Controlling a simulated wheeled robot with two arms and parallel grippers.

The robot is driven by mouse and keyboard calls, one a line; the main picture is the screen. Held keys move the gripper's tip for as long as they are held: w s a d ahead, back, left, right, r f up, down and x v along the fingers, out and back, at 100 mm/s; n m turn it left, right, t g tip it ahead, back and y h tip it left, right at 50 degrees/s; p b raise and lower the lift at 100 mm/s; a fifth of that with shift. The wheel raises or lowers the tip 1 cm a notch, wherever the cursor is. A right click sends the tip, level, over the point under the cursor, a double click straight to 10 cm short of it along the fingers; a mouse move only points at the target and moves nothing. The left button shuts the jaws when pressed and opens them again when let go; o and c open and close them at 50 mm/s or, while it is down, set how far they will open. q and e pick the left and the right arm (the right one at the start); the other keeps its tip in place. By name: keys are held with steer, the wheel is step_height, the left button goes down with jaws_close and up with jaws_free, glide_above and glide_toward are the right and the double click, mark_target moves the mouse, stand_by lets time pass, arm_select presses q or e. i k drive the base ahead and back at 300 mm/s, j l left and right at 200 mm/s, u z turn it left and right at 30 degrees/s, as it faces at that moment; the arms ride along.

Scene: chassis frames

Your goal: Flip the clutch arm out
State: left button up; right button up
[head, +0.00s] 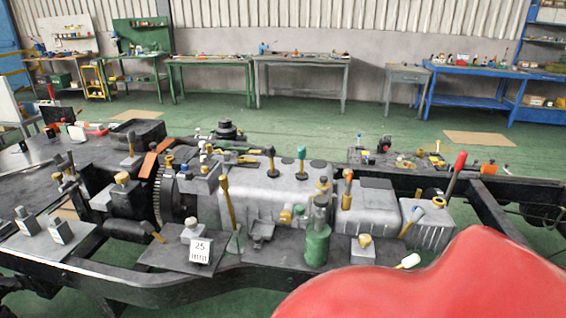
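A chassis frame (110,283) carries a grey engine and gearbox block (255,192) across the middle of the head view. A toothed dark wheel (165,192) stands upright at the left end of the block, with an orange piece (150,160) leaning by it. I cannot tell which part is the clutch arm. Neither of my grippers is in view.
A green cylinder (317,240) stands in front of the block. A red-handled lever (456,172) rises at its right end. A large red surface, perhaps my own body, hides the lower right.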

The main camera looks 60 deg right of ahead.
mark_target(224, 179)
steer(key=z, duration=1.5)
steer(key=i+j+u, duration=0.55)
steer(key=i+u, duration=0.2)
steer(key=i, duration=0.05)
